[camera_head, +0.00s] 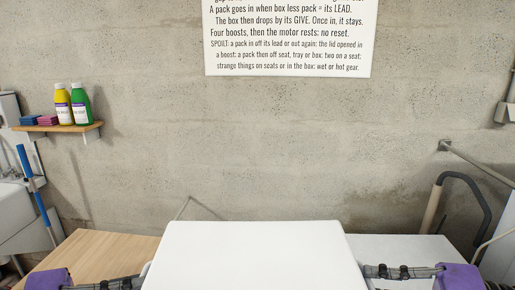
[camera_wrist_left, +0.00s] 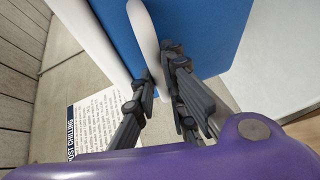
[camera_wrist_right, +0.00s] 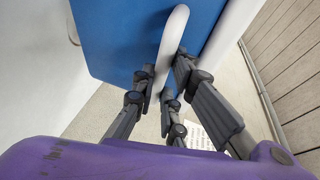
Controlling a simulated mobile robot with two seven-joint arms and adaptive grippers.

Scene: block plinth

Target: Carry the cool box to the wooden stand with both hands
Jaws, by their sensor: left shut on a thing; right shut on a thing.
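The cool box has a white lid (camera_head: 252,256) at the bottom middle of the head view. Its blue body (camera_wrist_left: 205,35) and white side handles show in the wrist views. My left gripper (camera_wrist_left: 158,88) is shut on one white handle (camera_wrist_left: 146,30). My right gripper (camera_wrist_right: 165,88) is shut on the other white handle (camera_wrist_right: 173,35). The lid looks level and closed. A light wooden top (camera_head: 105,252), which looks like the wooden stand, lies left of the box, partly hidden by the lid and my left arm. What is under the box is hidden.
A white surface (camera_head: 405,246) lies right of the box. A wall shelf (camera_head: 60,128) with bottles is at the left, above a white basin (camera_head: 18,215) and a blue-handled tool (camera_head: 35,190). A curved dark pipe (camera_head: 470,185) stands at the right. A printed sign (camera_head: 290,40) hangs on the concrete wall.

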